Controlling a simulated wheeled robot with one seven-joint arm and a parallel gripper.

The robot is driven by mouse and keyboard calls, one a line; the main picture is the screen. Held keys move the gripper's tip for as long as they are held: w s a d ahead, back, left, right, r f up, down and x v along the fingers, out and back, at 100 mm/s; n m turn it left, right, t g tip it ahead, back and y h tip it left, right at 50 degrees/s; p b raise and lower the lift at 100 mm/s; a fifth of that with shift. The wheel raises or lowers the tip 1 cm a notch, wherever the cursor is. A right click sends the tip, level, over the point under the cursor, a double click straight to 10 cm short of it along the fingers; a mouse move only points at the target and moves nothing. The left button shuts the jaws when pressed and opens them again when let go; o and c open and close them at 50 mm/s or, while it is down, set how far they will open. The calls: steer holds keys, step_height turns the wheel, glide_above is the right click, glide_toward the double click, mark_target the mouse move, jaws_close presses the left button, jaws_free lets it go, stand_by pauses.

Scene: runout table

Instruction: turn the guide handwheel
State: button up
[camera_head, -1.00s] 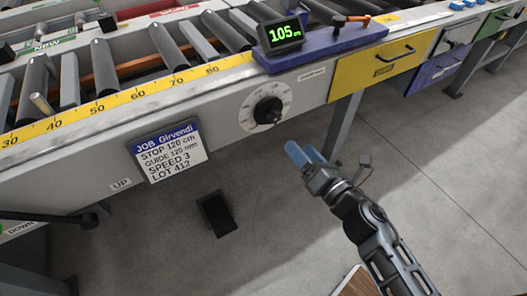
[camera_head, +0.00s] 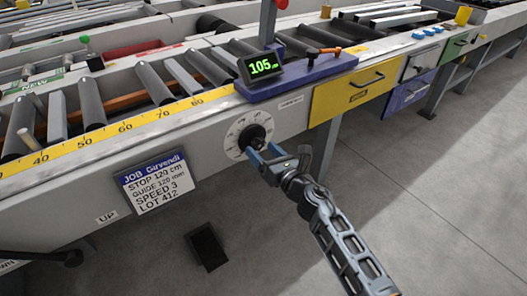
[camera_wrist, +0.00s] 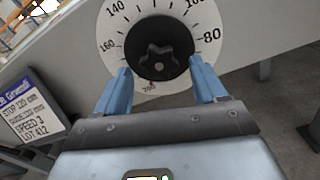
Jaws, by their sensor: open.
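The guide handwheel (camera_head: 255,136) is a black lobed knob on a round white dial on the table's front face. In the wrist view the handwheel (camera_wrist: 158,48) is large, with dial numbers such as 80, 140 and 160 around it and a small red mark at its lower edge. My gripper (camera_head: 264,153) is at the lower side of the dial. In the wrist view the two blue fingers of my gripper (camera_wrist: 160,68) are apart, one at the lower left and one at the lower right of the knob, with nothing held. I cannot tell whether they touch it.
A job card (camera_head: 155,180) lists STOP 120 cm, GUIDE 120 mm, SPEED 3. A green display (camera_head: 262,67) reads 105 on a blue ledge (camera_head: 300,78). Yellow drawer (camera_head: 350,92) is right of the dial. The floor below is mostly open, with a black pedal-like box (camera_head: 206,248).

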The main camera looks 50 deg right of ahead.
steer(key=shift+w, duration=0.1)
steer(key=shift+c, duration=0.5)
steer(key=c, duration=1)
steer(key=shift+o, duration=0.2)
